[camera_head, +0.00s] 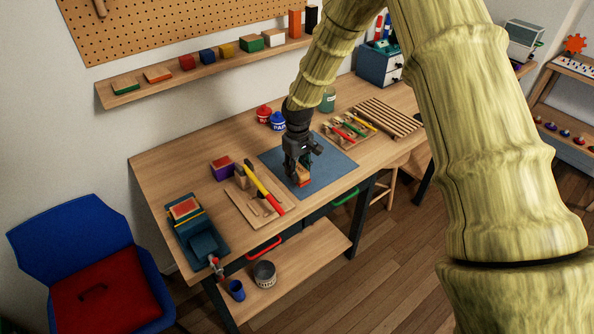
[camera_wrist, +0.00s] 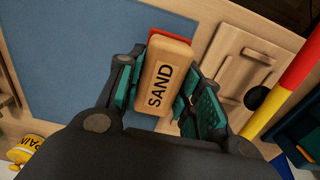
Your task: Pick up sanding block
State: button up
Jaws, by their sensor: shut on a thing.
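The sanding block (camera_wrist: 163,77) is a light wooden block with the word SAND on it and a red part at its far end. In the wrist view it sits between the two fingers of my gripper (camera_wrist: 165,90), which is shut on it. In the head view my gripper (camera_head: 300,172) points down over the blue mat (camera_head: 333,162), with the block (camera_head: 304,175) at its fingertips. I cannot tell whether the block touches the mat. The fingers hide part of its sides.
A wooden board with a yellow and red tool (camera_head: 262,188) lies left of the mat. A rack of coloured-handled tools (camera_head: 345,128) and a slatted wooden rack (camera_head: 388,118) lie right of it. Paint cans (camera_head: 278,121) stand behind. A blue chair (camera_head: 80,240) stands left of the workbench.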

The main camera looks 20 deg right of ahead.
jog(key=s+a+r+b, duration=0.1)
jog(key=s+b, duration=0.3)
jog(key=s, duration=0.9)
jog(key=shift+a+r, duration=0.15)
jog(key=shift+a, duration=0.7)
